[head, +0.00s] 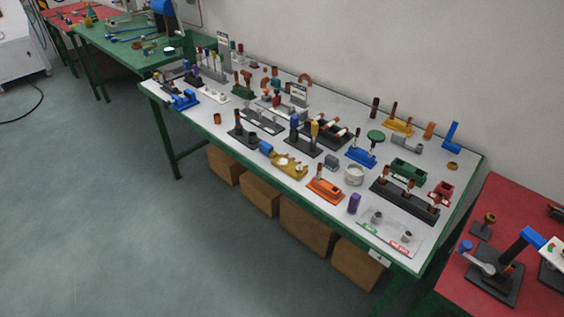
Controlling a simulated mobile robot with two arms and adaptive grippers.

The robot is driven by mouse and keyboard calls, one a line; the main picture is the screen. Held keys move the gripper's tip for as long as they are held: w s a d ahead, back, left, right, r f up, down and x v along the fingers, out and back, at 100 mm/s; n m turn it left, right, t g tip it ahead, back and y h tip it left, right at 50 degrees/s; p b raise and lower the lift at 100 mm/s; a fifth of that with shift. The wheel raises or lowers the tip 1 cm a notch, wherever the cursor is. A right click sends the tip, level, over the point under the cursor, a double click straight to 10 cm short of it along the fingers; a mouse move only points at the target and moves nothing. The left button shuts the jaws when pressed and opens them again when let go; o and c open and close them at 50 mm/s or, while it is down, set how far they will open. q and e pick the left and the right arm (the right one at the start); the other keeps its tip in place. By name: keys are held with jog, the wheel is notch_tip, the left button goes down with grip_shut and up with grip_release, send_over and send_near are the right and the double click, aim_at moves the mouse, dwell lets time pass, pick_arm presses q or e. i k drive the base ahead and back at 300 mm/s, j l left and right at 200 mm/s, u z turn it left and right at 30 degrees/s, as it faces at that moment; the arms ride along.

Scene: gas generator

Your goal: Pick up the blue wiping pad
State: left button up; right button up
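I cannot tell for certain which thing is the blue wiping pad. Several blue things stand on the long white-topped table (215,137). A blue upright L-shaped piece (452,136) is near its right end. A blue fixture (184,100) is near its left front corner. A blue base (361,156) is right of the middle, and a small blue cylinder (266,147) is near the front edge. A small purple-blue block (354,203) stands near the front right edge. Neither of my grippers is in view.
The table is crowded with small fixtures, including an orange one (325,190). Brown boxes (306,225) sit beneath it. A red-topped table (462,280) with tools is at the right, and a green table (120,45) at the back left. The floor (130,230) at the left is clear.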

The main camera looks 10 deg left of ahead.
aim_at(330, 163)
jog(key=z, duration=0.25)
jog(key=i+j+z, duration=0.25)
jog(key=j+z, duration=0.3)
jog(key=j, duration=0.15)
jog(key=i+j+z, duration=0.1)
jog(key=j+z, duration=0.15)
jog(key=j, duration=0.15)
jog(key=i+j, duration=0.1)
jog(key=j, duration=0.6)
jog(key=i+j+z, duration=0.1)
jog(key=j, duration=0.55)
jog(key=i+j, duration=0.1)
jog(key=j, duration=0.6)
